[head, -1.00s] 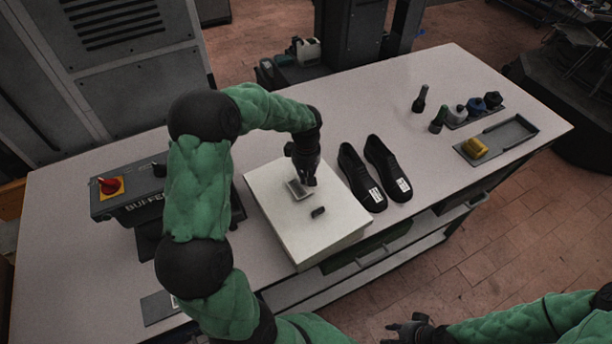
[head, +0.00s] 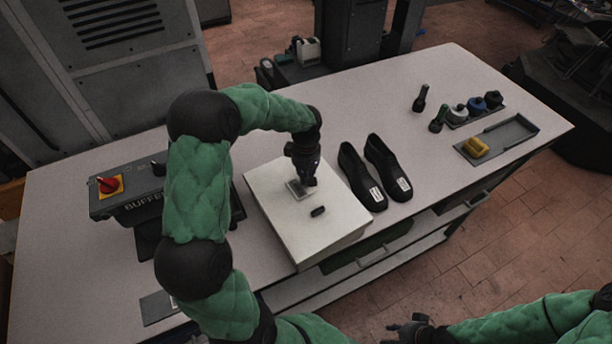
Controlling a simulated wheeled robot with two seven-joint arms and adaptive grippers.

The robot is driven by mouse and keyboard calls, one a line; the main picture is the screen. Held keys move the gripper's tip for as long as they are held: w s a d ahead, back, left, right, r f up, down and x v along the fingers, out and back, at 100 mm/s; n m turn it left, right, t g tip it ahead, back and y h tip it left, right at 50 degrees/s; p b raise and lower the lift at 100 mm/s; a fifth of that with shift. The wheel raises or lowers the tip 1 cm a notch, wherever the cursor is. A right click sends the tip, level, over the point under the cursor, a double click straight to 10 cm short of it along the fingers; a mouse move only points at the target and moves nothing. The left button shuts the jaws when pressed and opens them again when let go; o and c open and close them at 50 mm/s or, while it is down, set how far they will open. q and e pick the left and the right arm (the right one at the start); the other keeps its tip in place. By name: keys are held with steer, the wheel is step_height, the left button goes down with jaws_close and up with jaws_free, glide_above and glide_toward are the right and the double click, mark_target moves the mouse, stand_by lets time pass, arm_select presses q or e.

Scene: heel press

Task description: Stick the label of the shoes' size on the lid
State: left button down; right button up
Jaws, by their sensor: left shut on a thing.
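A white shoe box with its lid (head: 330,230) on stands on the bench. A small grey-framed patch (head: 298,190) lies on the lid, and a short dark piece (head: 318,211) lies nearer the front. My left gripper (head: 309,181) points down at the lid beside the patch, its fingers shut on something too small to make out. Two black shoes stand right of the box, the left shoe (head: 355,175) and the right shoe (head: 385,165), each with a white label (head: 404,184) at its near end. My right gripper (head: 405,331) is at the bottom edge, away from the bench; its fingers are too small to judge.
A buffer control box (head: 130,195) with a red knob stands at the left. At the right are dark bottles (head: 438,118), several small jars (head: 457,113) and a grey tray (head: 510,135) with a yellow item (head: 475,147). The bench between shoes and bottles is clear.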

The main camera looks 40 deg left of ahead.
arm_select(q)
steer(key=shift+s+d+f+b, duration=0.1)
steer(key=shift+f+b, duration=0.25)
steer(key=shift+f, duration=0.1)
stand_by(1.1)
steer(key=c, duration=1.2)
jaws_free()
steer(key=shift+c, duration=0.2)
steer(key=o, duration=0.5)
steer(key=shift+r, duration=0.15)
steer(key=shift+r+p, duration=2)
steer(key=shift+r, duration=1.5)
